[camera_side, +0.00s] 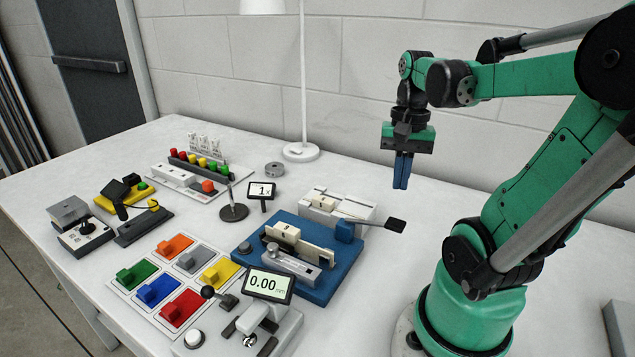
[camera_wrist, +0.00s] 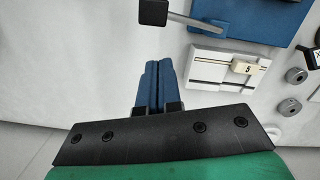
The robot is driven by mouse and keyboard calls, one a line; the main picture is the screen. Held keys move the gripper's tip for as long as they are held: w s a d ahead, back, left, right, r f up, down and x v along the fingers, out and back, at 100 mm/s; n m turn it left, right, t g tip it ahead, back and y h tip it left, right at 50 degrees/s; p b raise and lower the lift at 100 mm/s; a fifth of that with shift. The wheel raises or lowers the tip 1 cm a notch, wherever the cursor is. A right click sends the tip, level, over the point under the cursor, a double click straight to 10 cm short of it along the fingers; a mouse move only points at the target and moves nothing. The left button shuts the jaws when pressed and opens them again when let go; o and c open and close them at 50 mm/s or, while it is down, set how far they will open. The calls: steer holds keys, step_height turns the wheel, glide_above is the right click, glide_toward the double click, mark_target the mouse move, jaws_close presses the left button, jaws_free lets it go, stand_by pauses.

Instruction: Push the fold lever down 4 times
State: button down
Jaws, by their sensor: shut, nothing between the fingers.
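The fold lever (camera_side: 396,225) is a grey rod with a flat black paddle. It sticks out to the right from a blue block on the blue base (camera_side: 325,290). In the wrist view its black end (camera_wrist: 153,12) is at the top, with the rod running right to the blue base (camera_wrist: 250,20). My gripper (camera_side: 400,187) has blue fingers, shut and empty. It hangs pointing down, above the paddle and clear of it. In the wrist view the closed fingertips (camera_wrist: 158,62) are below the lever end, apart from it.
A white block with a slotted top and a numbered tag (camera_side: 325,203) stands behind the blue base. A small display (camera_side: 262,190) reads 1 and another (camera_side: 268,285) reads 0.00. A lamp (camera_side: 301,151) stands at the back. Coloured blocks (camera_side: 158,289) lie left. The table right of the lever is clear.

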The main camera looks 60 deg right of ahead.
mark_target(396, 219)
steer(key=a+r, duration=0.2)
steer(key=r, duration=0.2)
steer(key=shift+s+a, duration=0.4)
steer(key=shift+s+a+f, duration=0.1)
steer(key=shift+a+f, duration=0.1)
steer(key=shift+f, duration=1.55)
steer(key=shift+a+f, duration=0.15)
steer(key=shift+f, duration=1.6)
steer(key=shift+f, duration=1.85)
steer(key=d, duration=0.2)
steer(key=w+d+r, duration=0.1)
